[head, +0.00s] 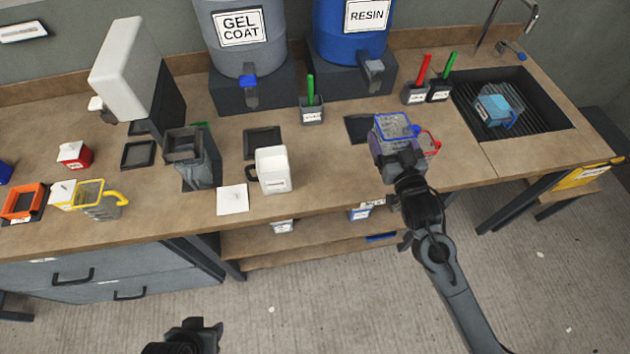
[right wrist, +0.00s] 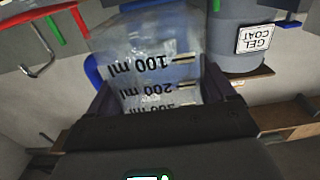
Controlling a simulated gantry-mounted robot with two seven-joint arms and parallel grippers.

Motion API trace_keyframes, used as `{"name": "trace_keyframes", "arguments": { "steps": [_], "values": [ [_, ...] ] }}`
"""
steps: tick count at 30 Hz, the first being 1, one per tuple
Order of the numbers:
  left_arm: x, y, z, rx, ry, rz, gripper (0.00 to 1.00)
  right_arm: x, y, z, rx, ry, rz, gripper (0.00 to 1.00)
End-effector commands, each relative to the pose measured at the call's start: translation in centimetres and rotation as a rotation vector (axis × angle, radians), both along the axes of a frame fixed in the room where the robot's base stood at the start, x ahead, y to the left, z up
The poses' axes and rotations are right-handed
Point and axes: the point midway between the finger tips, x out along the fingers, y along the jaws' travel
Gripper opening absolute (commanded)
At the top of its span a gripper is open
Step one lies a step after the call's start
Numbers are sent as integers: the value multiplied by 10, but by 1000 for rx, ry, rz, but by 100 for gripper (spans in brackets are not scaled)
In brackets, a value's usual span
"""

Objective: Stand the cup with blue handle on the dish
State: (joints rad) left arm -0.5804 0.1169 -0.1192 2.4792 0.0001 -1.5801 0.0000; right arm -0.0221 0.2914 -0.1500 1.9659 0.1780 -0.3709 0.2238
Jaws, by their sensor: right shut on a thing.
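The clear measuring cup with a blue handle (head: 392,124) is in my right gripper (head: 397,152), above the counter in front of the resin drum. In the right wrist view the cup (right wrist: 155,75) fills the middle between the jaws, with its printed marks upside down and its blue handle at the left. Dark square dish-like pieces lie on the counter: one left of the held cup (head: 359,129), one behind the white mug (head: 262,142) and one farther left (head: 138,154). I cannot tell which is the task's dish. My left gripper (head: 200,333) is low at the bottom edge, away from the counter.
A red-handled cup (head: 432,143) is partly hidden behind the held cup. A blue item (head: 497,104) sits in the sink at right. Bare counter lies between mug and held cup.

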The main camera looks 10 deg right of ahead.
Motion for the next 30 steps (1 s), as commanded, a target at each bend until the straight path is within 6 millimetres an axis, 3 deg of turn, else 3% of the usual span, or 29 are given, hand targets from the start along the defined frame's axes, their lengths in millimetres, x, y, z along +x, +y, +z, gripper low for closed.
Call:
{"name": "trace_keyframes", "arguments": {
  "steps": [1, 3, 14, 30],
  "values": [
    [0, 0, -20, -1, 0, 0, 43, 3, -3, -10, -1, -4, -4, 52],
    [0, 0, -31, 0, 0, 0, 43, 7, -5, -11, -1, -4, -8, 52],
    [0, -2, -54, -4, 0, -2, 43, 16, 3, -19, 2, 0, -8, 52],
    [0, 1, -68, 7, -2, -5, 43, 32, 96, -74, 1, 1, -8, 52]
  ]
}}
